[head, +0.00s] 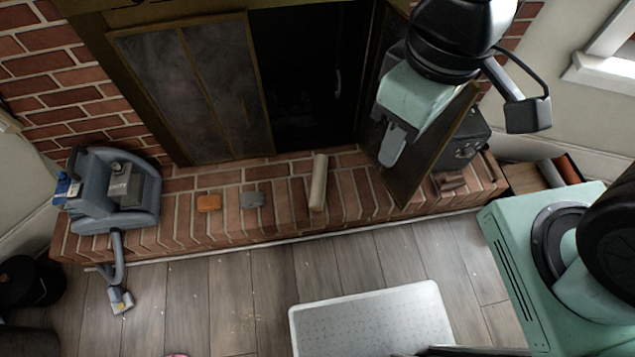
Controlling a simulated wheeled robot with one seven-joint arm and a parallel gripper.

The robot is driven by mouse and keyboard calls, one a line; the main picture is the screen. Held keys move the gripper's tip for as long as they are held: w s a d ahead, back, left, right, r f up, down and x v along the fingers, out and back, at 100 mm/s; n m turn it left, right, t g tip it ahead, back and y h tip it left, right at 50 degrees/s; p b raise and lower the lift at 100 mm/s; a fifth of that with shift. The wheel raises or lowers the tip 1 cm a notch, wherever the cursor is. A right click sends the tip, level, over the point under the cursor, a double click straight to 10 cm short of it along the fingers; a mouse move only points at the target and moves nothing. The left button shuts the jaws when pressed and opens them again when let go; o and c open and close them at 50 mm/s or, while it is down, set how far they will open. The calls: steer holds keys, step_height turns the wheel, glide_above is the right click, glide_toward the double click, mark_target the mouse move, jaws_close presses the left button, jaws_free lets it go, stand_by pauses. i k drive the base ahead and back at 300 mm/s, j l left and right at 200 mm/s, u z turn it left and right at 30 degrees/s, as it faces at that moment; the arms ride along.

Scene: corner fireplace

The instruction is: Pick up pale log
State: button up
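The pale log (319,182) is a short, light beige piece on the brick hearth (345,190), in front of the dark fireplace opening. Its long side points from the opening toward the room, and nothing touches it. My gripper (392,147) is up and to the right of the log in the head view, apart from it, in front of the open right fireplace door (428,155). A grey finger shows below its mint-green body. The gap between the fingers is not clear, and no object shows in it.
An orange block (208,203) and a grey block (253,199) lie left of the log. A grey-blue cleaning machine (115,190) stands at the hearth's left end. A dark box (465,140) is behind the right door. A pale mat (370,318) lies on the wooden floor.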

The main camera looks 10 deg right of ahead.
mark_target(318, 190)
steer(key=i+j+z, duration=0.1)
steer(key=j, duration=0.7)
steer(key=j+z, duration=0.15)
steer(key=j, duration=0.6)
steer(key=z, duration=1.4)
